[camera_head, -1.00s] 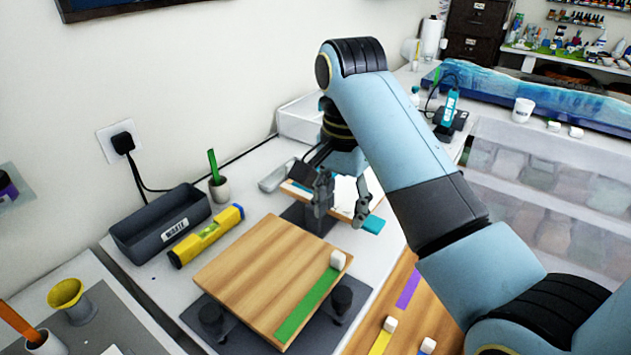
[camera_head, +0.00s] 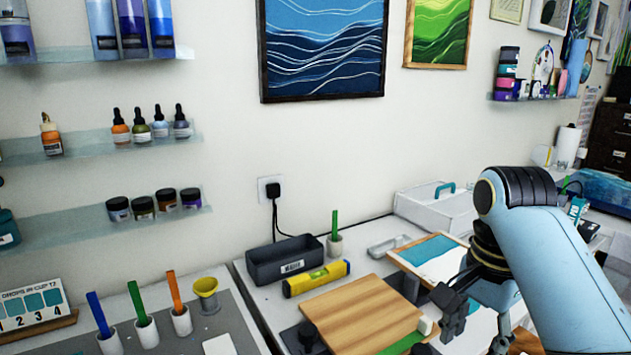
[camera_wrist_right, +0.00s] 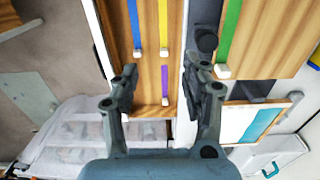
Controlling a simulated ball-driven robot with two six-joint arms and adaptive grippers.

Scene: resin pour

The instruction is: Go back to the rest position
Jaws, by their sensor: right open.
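My right gripper (camera_head: 478,325) is at the lower right of the head view, above the bench and to the right of the wooden board. Its fingers are apart with nothing between them. In the right wrist view the gripper (camera_wrist_right: 163,92) is open over a wooden strip (camera_wrist_right: 148,60) that carries yellow, blue and purple bands with small white blocks. My left gripper is not in the head view.
A wooden board (camera_head: 360,316) with a green band stands left of my right gripper. Behind it are a yellow level (camera_head: 316,278), a dark waste bin (camera_head: 284,262) and a framed teal panel (camera_head: 432,258). Wall shelves (camera_head: 100,142) hold bottles and jars at left.

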